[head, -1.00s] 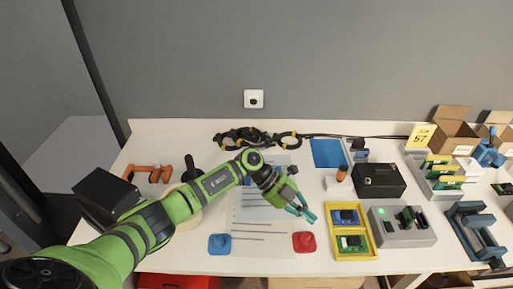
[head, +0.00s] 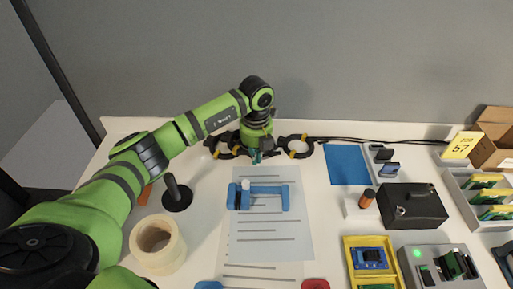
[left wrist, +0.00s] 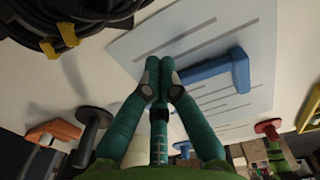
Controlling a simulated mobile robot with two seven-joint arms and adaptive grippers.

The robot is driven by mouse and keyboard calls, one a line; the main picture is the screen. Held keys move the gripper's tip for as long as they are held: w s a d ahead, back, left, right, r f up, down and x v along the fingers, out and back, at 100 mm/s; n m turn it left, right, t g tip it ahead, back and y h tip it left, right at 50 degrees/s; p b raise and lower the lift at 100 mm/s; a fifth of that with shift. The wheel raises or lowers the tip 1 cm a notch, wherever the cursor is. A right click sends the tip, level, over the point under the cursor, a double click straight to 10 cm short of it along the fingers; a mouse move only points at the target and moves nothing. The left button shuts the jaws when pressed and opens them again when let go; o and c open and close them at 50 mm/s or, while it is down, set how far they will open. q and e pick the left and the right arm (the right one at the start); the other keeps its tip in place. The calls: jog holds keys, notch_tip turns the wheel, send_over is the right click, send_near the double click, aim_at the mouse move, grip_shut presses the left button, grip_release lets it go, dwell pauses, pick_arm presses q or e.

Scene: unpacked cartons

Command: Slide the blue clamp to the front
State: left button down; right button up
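The blue clamp (head: 268,189) lies on white printed sheets on the table in the head view, its bar running left to right with a jaw at each end. Part of it shows in the left wrist view (left wrist: 213,70), to the right of the fingers. My left gripper (head: 255,157) points down behind the clamp, on its wall side, and apart from it. In the left wrist view its teal fingertips (left wrist: 159,68) are together, with nothing seen between them. My right gripper is not in view.
A tape roll (head: 158,245) and a black-handled stand (head: 176,194) are at left. A black box (head: 412,206) and yellow tray (head: 356,262) are at right. The printed sheet (head: 270,241) in front of the clamp is clear.

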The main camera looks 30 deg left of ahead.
aim_at(256, 184)
pick_arm(q)
notch_tip(256, 184, down, 5)
jog(key=shift+s+d+f+p, duration=0.1)
jog(key=shift+s+p, duration=0.05)
jog(key=shift+p, duration=0.4)
jog(key=s, duration=0.1)
jog(key=s+d+p, duration=0.1)
jog(key=shift+s+d, duration=0.1)
jog(key=shift+s, duration=0.25)
jog(key=shift+s+d+p, duration=0.1)
jog(key=shift+s+p, duration=0.1)
jog(key=shift+p, duration=0.1)
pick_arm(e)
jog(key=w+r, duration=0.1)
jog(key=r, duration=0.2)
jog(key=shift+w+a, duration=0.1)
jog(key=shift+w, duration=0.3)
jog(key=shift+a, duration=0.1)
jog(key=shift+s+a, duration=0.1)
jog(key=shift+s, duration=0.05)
